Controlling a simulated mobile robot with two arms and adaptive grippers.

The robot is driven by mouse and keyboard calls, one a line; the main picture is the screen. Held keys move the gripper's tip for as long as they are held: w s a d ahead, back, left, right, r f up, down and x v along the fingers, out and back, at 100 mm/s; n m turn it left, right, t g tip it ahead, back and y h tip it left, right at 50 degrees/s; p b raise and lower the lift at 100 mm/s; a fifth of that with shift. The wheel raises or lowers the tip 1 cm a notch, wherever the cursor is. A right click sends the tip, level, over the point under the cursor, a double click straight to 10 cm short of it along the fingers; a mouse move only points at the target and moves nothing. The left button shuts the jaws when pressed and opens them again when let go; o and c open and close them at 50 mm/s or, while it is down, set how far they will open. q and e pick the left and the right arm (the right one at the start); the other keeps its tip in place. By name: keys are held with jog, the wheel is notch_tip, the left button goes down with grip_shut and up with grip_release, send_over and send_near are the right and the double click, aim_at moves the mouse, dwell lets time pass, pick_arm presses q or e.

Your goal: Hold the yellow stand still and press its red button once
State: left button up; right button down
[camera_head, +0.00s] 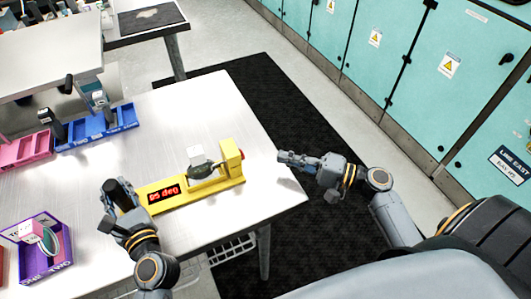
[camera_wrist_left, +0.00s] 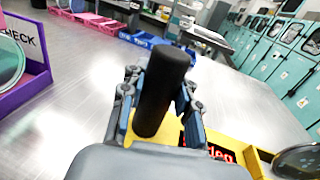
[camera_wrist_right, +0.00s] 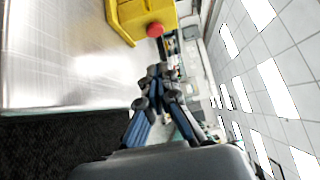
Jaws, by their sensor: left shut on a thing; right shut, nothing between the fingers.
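The yellow stand (camera_head: 208,184) lies along the right part of the table, with a red-lettered display and a grey-white part mounted on it. Its red button (camera_wrist_right: 155,30) is on the outer face of the raised end block, and a bit of it shows in the head view (camera_head: 242,154). My left gripper (camera_head: 118,196) is shut on the upright black post (camera_wrist_left: 161,92) at the stand's left end. My right gripper (camera_head: 285,157) is shut and empty, off the table's right edge, level with the button and apart from it.
Blue bins (camera_head: 94,128) and a pink bin (camera_head: 24,150) line the table's far left side. A purple bin (camera_head: 42,262) stands at the near left. Teal cabinets (camera_head: 345,40) stand across the aisle. The space between the right gripper and the button is clear.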

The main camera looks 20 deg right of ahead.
aim_at(119, 199)
pick_arm(q)
jog(key=shift+a, duration=0.1)
pick_arm(e)
jog(key=shift+v, duration=1.75)
jog(key=shift+w, duration=0.1)
pick_arm(q)
jog(key=o, duration=1.2)
jog(key=shift+s+f, duration=0.1)
jog(key=shift+s, duration=0.4)
jog(key=shift+v, duration=1.05)
jog(key=shift+b+v, duration=0.95)
jog(key=shift+v, duration=2)
pick_arm(e)
jog(key=shift+f, duration=0.9)
